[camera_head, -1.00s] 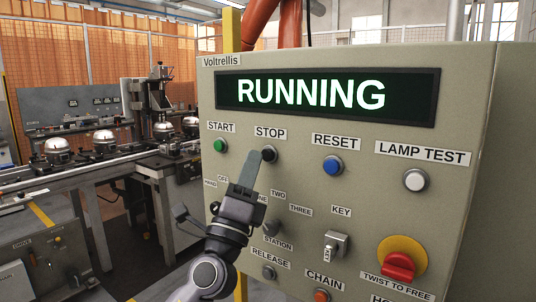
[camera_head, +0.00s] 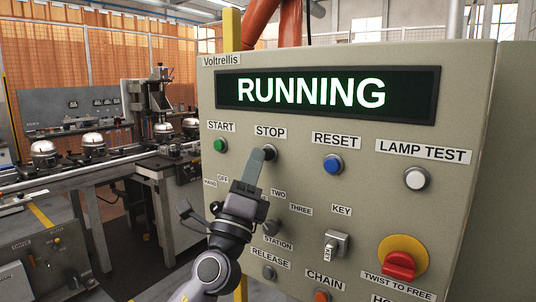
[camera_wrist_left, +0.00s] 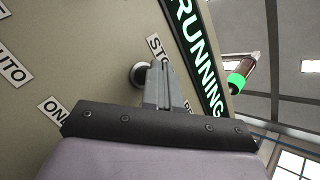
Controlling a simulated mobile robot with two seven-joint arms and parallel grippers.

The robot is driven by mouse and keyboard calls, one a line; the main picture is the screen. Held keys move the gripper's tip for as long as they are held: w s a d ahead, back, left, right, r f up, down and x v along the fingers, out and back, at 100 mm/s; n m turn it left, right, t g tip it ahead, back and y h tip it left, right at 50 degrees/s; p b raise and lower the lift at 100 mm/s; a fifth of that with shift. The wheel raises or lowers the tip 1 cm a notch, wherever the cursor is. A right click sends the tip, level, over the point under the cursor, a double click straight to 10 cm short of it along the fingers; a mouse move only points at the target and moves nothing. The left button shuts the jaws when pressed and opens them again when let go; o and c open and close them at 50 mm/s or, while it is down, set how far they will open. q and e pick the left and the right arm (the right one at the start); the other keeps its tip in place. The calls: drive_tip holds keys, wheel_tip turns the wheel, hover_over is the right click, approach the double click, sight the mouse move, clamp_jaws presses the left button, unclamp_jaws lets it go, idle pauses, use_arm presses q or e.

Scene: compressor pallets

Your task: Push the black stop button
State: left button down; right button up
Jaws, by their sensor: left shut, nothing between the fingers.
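The black stop button (camera_head: 271,152) sits under the STOP label on the grey control panel (camera_head: 330,240). My left gripper (camera_head: 260,154) is shut and empty. Its fingertips are at the left side of the button and cover part of it in the head view. In the left wrist view the shut fingers (camera_wrist_left: 155,70) overlap the right side of the dark round button (camera_wrist_left: 137,75). I cannot tell whether they touch it. The display (camera_head: 328,94) reads RUNNING. My right gripper is not in view.
The green start button (camera_head: 220,146) is left of STOP and the blue reset button (camera_head: 333,165) is right. Below are a selector knob (camera_head: 271,228), a key switch (camera_head: 336,244) and a red twist knob (camera_head: 399,265). A conveyor (camera_head: 80,168) with compressors stands at left.

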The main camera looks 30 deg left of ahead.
use_arm(q)
drive_tip(key=shift+w+b, duration=0.3)
drive_tip(key=shift+w, duration=0.2)
idle(0.5)
drive_tip(key=shift+s, duration=0.95)
drive_tip(key=shift+s+p, duration=0.1)
drive_tip(key=shift+p, duration=0.2)
drive_tip(key=s, duration=0.5)
drive_tip(key=shift+s+a+p, duration=0.3)
drive_tip(key=shift+s+p, duration=0.05)
drive_tip(key=shift+s, duration=0.05)
